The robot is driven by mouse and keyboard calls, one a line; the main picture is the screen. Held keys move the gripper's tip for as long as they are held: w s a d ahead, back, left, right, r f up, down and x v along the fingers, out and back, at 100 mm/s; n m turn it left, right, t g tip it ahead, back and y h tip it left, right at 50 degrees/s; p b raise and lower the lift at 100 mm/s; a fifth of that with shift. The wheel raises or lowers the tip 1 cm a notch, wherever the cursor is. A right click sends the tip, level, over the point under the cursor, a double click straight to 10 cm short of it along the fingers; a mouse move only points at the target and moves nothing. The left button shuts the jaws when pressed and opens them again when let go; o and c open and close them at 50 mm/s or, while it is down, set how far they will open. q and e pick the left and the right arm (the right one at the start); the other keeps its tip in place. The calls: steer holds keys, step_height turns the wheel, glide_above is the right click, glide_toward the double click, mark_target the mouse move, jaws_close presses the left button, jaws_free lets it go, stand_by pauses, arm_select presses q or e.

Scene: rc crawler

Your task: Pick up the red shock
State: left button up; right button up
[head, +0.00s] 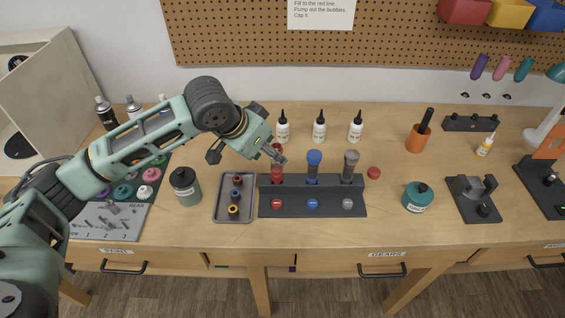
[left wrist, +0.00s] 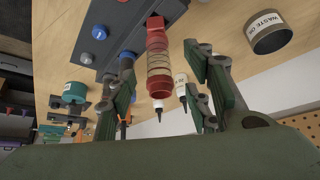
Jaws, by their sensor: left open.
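The red shock (head: 277,172) stands upright in the left place of a dark rack (head: 300,206), beside a blue shock (head: 314,166) and a grey shock (head: 350,166). My left gripper (head: 270,150) is at the red shock's upper part and hides some of it. In the left wrist view the red shock (left wrist: 158,58), with its spring, lies between the two spread fingers of the gripper (left wrist: 166,76). Gaps show on both sides, so the fingers appear apart from it. The blue shock is partly hidden behind the left finger there. My right gripper is not in view.
White bottles (head: 319,130) stand behind the rack. A grey tray (head: 219,211) with small rings lies left of it, next to a dark-topped jar (head: 186,188). A waste oil can (left wrist: 271,36) is near the right finger.

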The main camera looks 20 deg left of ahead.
mark_target(277, 164)
arm_select(q)
steer(key=p+x, duration=0.1)
steer(key=x, duration=0.1)
steer(key=p+x, duration=0.1)
steer(key=x, duration=0.1)
steer(key=shift+s+f, duration=0.2)
steer(key=shift+f, duration=0.35)
steer(key=shift+w+f, duration=0.2)
steer(key=shift+f, duration=0.05)
steer(key=shift+d, duration=0.1)
steer(key=shift+c, duration=0.5)
steer(key=c, duration=0.4)
jaws_close()
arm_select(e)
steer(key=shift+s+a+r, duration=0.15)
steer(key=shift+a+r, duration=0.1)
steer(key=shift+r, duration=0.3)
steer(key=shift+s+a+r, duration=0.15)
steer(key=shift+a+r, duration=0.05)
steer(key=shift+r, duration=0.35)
